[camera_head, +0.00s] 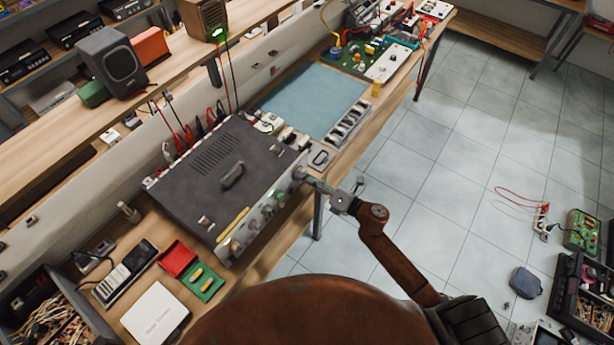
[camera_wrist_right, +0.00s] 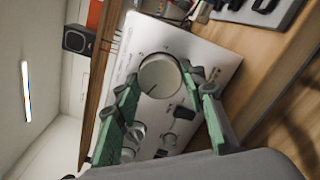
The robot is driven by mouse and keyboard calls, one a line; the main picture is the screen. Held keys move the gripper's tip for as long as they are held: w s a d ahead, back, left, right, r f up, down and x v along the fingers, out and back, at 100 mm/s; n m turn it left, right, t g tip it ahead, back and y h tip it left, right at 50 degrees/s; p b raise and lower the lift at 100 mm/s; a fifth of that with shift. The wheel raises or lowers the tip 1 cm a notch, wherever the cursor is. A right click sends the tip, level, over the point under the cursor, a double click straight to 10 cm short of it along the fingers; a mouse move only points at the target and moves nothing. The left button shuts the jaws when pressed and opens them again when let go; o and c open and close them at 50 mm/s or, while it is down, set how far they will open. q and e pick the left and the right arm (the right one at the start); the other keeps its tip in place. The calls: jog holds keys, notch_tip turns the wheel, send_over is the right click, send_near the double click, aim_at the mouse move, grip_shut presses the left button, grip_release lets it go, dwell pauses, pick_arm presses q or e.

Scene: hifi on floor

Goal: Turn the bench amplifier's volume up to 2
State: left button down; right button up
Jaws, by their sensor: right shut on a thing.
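The bench amplifier (camera_head: 190,185) is a wide dark grey box with a handle on top, standing on the wooden bench. Its light front panel (camera_wrist_right: 205,55) carries several knobs and faces the aisle. My right gripper (camera_head: 302,176) is at the panel's far right end. In the wrist view, its green fingers (camera_wrist_right: 160,80) are shut on the large round silver knob (camera_wrist_right: 161,70), one finger at each side. A dark line on the knob's face points to the lower left of that view. The scale marks are too small to read. My left gripper is not in view.
A blue mat (camera_head: 312,98) lies beyond the amplifier, with a green circuit board (camera_head: 358,58) farther back. A yellow screwdriver (camera_head: 233,224) lies along the amplifier's front top edge. Smaller knobs (camera_wrist_right: 135,133) sit close to my fingers. The tiled floor beside the bench is mostly clear.

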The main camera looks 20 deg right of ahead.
jog(key=shift+m+p, duration=2.25)
jog(key=shift+m, duration=1.85)
jog(key=o, duration=1.2)
jog(key=shift+c, duration=0.2)
